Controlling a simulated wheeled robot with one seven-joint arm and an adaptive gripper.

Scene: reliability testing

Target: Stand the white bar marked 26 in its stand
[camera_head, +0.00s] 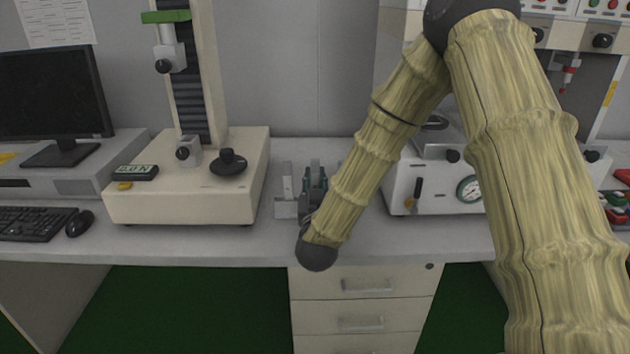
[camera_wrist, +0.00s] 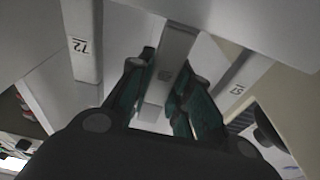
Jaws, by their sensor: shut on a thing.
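My gripper (camera_wrist: 160,98) is shut on a pale bar (camera_wrist: 178,42) between its teal pads; the bar's small mark is too blurred to read. In the head view my gripper (camera_head: 316,183) is low over the bench, partly hidden by my arm. A light stand (camera_head: 286,209) shows beside it, with an upright pale bar (camera_head: 287,182) on its left. In the wrist view, a bar with a mark like 72 (camera_wrist: 83,50) is left of the held bar, and one with a mark like 15 (camera_wrist: 240,82) is right. I cannot tell whether the held bar is seated.
A cream test machine (camera_head: 190,190) stands left of the stand, and a white unit with a gauge (camera_head: 440,185) stands close on its right. A monitor (camera_head: 52,95), keyboard (camera_head: 35,223) and mouse (camera_head: 79,223) are farther left. The bench front (camera_head: 200,243) is clear.

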